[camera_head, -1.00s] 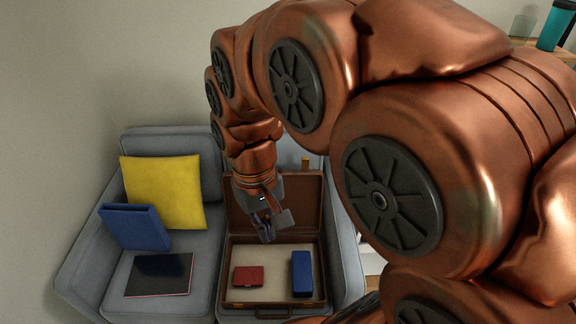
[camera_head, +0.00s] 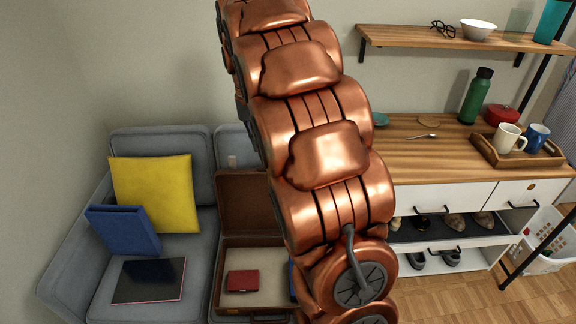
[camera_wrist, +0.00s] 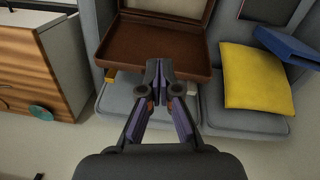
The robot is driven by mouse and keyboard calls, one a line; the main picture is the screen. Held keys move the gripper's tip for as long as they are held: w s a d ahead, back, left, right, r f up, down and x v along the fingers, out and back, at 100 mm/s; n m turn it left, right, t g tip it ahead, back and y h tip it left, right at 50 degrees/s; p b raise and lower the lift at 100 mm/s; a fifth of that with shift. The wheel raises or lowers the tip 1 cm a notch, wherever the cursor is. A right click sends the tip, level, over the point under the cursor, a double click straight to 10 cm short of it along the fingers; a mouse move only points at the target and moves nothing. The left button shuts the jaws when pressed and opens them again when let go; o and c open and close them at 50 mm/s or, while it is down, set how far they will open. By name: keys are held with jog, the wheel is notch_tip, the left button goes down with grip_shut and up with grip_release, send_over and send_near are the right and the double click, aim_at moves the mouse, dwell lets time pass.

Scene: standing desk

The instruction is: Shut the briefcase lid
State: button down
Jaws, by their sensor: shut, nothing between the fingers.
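The brown briefcase stands open on the grey sofa. Its lid (camera_head: 243,205) is raised at the back, and its base (camera_head: 232,311) has a pale lining. A red wallet-like item (camera_head: 242,281) lies inside. A blue item (camera_head: 292,282) is mostly hidden by my arm. In the wrist view the lid (camera_wrist: 150,48) shows its brown outer face ahead of my gripper (camera_wrist: 159,72). The gripper is shut and empty, its tips overlapping the lid's near edge in the picture. I cannot tell whether they touch. My gripper is not visible in the head view.
A yellow cushion (camera_head: 152,193), a blue binder (camera_head: 123,230) and a dark flat item (camera_head: 149,280) are on the sofa, left of the briefcase. A wooden-topped cabinet (camera_head: 450,150) with a tray and bottle stands right. A shelf (camera_head: 430,38) hangs above it.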

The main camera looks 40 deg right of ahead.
jog(key=w+d+f+m+t+b, duration=0.1)
jog(key=w+d+f+b, duration=0.2)
jog(key=w+d+f, duration=0.5)
jog(key=w+d+f+m+b, duration=0.1)
jog(key=w+d+f+b, duration=0.3)
jog(key=d, duration=0.7)
notch_tip(320, 180, down, 10)
jog(key=s+a+p, duration=0.1)
jog(key=s, duration=0.1)
jog(key=shift+a, duration=0.2)
jog(key=shift+s+r, duration=0.15)
dwell(0.3)
